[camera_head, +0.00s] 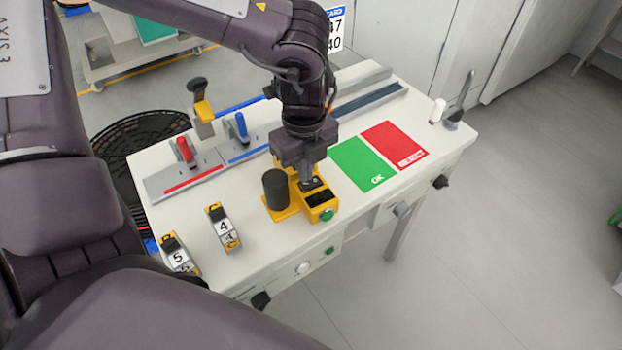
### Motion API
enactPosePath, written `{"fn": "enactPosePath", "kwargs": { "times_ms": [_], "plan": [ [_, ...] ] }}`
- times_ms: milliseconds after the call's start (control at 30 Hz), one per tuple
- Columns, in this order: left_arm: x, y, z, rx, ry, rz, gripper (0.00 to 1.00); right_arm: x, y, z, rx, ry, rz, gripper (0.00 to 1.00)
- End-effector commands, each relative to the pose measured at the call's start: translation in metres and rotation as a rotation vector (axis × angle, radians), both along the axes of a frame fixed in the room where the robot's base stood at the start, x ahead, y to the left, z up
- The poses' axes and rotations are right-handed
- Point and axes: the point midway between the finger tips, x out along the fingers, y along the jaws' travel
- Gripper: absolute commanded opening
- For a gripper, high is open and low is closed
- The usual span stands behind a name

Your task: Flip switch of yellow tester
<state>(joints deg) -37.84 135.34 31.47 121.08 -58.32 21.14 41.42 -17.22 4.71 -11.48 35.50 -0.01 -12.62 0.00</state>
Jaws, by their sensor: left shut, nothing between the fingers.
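The yellow tester (318,205) stands near the front edge of the white table. It has a dark window on its top and a green round button on its front. A black cylinder (276,188) stands on the yellow base at its left. My left gripper (308,181) points down over the back of the tester, its fingers shut and empty. Its tips are at or just above the tester's top; I cannot tell whether they touch. The switch is not clearly seen and may be hidden behind the fingers. My right gripper is not in view.
Red (184,150) and blue (242,127) handles stand on rails behind. The green OK mat (361,164) and red mat (395,145) lie flat at right.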

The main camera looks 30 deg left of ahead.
Motion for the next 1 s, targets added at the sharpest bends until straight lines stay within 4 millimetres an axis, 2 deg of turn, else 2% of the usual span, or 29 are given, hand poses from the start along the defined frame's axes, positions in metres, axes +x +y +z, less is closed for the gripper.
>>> {"fn": "enactPosePath", "kwargs": {
  "times_ms": [1000],
  "plan": [
    [0.0000,0.0000,-0.0088,0.000,0.000,0.000,0.00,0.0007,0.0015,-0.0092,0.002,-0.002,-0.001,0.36]
  ]
}}
